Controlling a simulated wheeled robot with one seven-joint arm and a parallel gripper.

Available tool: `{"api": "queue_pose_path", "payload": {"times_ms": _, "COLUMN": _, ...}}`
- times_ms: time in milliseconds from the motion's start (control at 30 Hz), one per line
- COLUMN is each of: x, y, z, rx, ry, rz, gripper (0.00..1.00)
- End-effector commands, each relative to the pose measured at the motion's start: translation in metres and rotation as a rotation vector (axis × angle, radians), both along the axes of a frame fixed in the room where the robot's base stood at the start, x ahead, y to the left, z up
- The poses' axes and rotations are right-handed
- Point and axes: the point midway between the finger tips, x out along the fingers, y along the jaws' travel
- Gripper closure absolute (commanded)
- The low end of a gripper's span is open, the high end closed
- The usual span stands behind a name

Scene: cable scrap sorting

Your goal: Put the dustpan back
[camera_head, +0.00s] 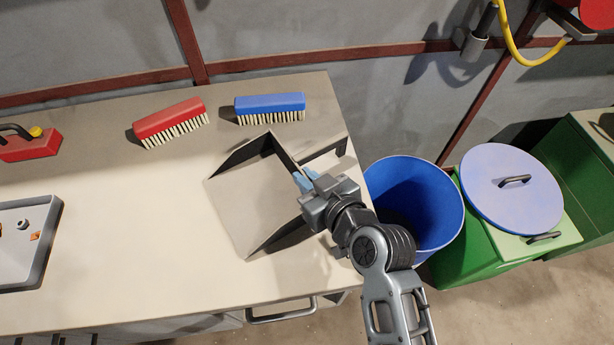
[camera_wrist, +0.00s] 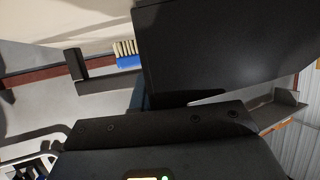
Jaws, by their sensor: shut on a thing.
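The dustpan (camera_head: 245,200) is at the right end of the bench, with a pale floor and dark side walls in the head view. Its open front points left. My gripper (camera_head: 304,180) is shut on it at its back, right side; the grip point is partly hidden by my wrist. In the wrist view the dustpan (camera_wrist: 215,50) is a large dark panel in front of my gripper. Whether it touches the bench or hangs just above it, I cannot tell.
A blue brush (camera_head: 270,107) and a red brush (camera_head: 170,122) lie behind the dustpan. A dark angled strip (camera_head: 326,149) is at the bench's right edge. A blue bin (camera_head: 440,190) and a green bin (camera_head: 475,245) stand right. A metal tray (camera_head: 48,235) lies left.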

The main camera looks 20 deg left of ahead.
Motion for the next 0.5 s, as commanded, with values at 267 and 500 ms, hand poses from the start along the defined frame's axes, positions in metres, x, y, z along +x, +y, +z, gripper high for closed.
{"api": "queue_pose_path", "payload": {"times_ms": 267, "x": 0.0002, "y": 0.0001, "z": -0.0019, "rx": 0.001, "ry": -0.001, "rz": 0.000, "gripper": 1.00}}
{"api": "queue_pose_path", "payload": {"times_ms": 500, "x": 0.0003, "y": 0.0001, "z": -0.0065, "rx": 0.001, "ry": -0.001, "rz": 0.000, "gripper": 1.00}}
